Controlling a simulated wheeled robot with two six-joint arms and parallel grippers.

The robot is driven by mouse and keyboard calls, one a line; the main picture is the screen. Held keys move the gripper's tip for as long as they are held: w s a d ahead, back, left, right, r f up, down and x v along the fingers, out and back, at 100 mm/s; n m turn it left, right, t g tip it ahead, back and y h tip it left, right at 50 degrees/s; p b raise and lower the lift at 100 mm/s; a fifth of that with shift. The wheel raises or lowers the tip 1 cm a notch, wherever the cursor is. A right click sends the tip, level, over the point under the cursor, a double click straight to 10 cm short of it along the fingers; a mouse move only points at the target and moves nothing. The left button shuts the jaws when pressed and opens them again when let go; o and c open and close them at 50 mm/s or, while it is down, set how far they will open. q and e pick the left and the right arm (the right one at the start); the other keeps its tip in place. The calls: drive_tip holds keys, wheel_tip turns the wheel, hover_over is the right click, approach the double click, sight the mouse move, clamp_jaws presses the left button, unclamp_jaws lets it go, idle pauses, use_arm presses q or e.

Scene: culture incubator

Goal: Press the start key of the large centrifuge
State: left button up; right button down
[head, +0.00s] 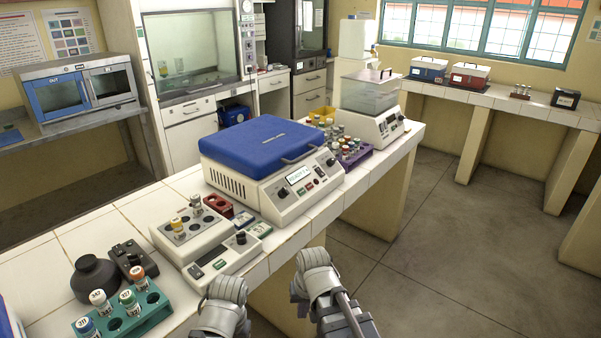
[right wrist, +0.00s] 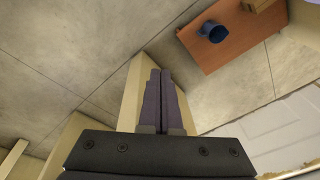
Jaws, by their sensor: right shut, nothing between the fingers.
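The large centrifuge (head: 226,174) is a white box with a shut blue lid (head: 262,146), standing on the white tiled bench in the head view. Its sloped front panel (head: 312,188) carries a lit display (head: 299,174), knobs and small coloured keys; the key labels are too small to read. My right gripper (right wrist: 161,98) is shut and empty in the right wrist view, over the bench's front side and the floor. In the head view my right arm is in front of the bench, apart from the panel. My left arm is to its left; its fingers are hidden.
Left of the centrifuge are a small device with vials (head: 180,240), a teal rack (head: 150,318) and a dark round-bodied object (head: 95,280). Beyond it are a purple vial rack (head: 356,157) and a clear-lidded device (head: 372,120). The floor right of the bench is clear.

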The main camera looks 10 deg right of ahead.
drive_tip(key=w+d+r+m+t+y+p, duration=0.1)
drive_tip(key=w+r+m+t+p, duration=0.1)
drive_tip(key=w+r+m+p, duration=0.4)
drive_tip(key=m+t+y, duration=0.1)
drive_tip(key=m+t, duration=0.8)
drive_tip(key=m, duration=0.8)
approach(302, 192)
drive_tip(key=s+a, duration=0.2)
use_arm(q)
wheel_tip(302, 192, up, 8)
drive_tip(key=shift+r, duration=0.2)
use_arm(e)
drive_tip(key=w+d+r+m+t+h, duration=0.1)
drive_tip(key=w+d+r+m+t, duration=0.1)
drive_tip(key=d+r+m, duration=0.3)
drive_tip(key=w+m, duration=0.1)
drive_tip(key=m, duration=0.1)
drive_tip(key=shift+w+m+t+h, duration=0.15)
drive_tip(key=shift+m+t+h, duration=0.25)
use_arm(q)
drive_tip(key=shift+f, duration=0.1)
